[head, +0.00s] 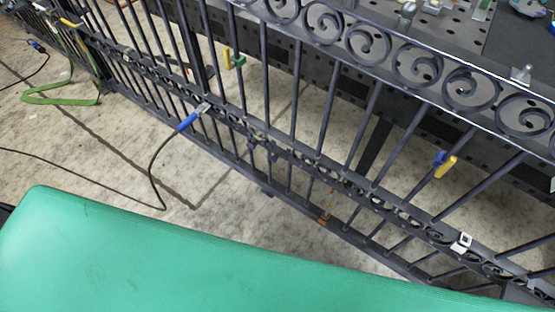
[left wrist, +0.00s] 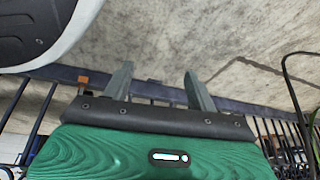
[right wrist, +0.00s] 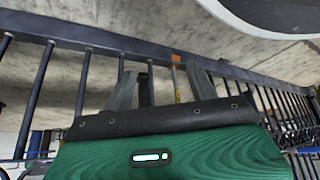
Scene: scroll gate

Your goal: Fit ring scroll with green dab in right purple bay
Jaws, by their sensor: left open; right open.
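The dark iron gate (head: 295,100) crosses the head view, with upright bars and a band of small ring scrolls (head: 355,183) along its lower part. Two small dark purple marks (head: 262,147) show on that band near the middle, too small to read clearly. I cannot pick out a loose ring scroll with a green dab. My left gripper (left wrist: 156,78) is open and empty in the left wrist view, with gate bars and floor beyond. My right gripper (right wrist: 163,84) is open and empty in the right wrist view, before the gate's bars. Neither gripper shows in the head view.
A yellow-and-green clip (head: 233,60), a blue-and-yellow clip (head: 445,164) and a white clip (head: 461,242) sit on the gate. An orange piece (head: 323,220) is at its lower rail. A blue-handled tool with a black cable (head: 187,122) rests at the gate. A perforated table stands behind.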

